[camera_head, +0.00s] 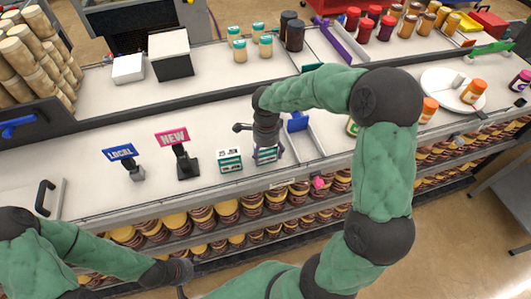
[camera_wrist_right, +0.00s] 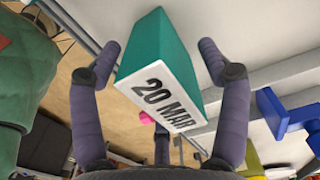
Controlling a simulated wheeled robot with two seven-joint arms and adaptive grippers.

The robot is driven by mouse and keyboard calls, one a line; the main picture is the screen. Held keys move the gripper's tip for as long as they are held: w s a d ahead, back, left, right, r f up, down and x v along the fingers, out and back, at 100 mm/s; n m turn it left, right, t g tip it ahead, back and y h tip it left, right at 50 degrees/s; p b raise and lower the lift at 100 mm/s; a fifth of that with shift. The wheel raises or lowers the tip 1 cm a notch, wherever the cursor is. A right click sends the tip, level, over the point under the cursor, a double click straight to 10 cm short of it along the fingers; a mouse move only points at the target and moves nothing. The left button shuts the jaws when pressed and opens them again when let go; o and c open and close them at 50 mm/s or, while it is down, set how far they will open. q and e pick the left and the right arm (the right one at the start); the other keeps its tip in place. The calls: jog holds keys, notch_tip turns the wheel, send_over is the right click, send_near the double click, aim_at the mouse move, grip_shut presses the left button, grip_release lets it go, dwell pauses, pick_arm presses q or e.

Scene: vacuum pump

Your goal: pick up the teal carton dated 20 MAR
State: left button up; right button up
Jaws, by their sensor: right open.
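The teal carton dated 20 MAR (camera_wrist_right: 160,75) shows in the right wrist view, its white dated face toward me and its teal sides behind. In the head view this carton (camera_head: 267,155) stands near the front edge of the white counter, partly covered by my gripper. My right gripper (camera_head: 266,148) is open over it. In the wrist view the fingers of the right gripper (camera_wrist_right: 160,52) stand on either side of the carton, with gaps visible. My left gripper (camera_head: 181,275) is low in front of the counter; its jaws are too small to read.
A similar carton (camera_head: 229,160) stands just left of it. A pink NEW sign (camera_head: 172,138) and a blue LOCAL sign (camera_head: 121,153) stand further left. A blue-handled object (camera_head: 298,122) lies close on the right. Shelves of jars (camera_head: 200,216) run below the counter edge.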

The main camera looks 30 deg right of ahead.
jog(key=c, duration=1.2)
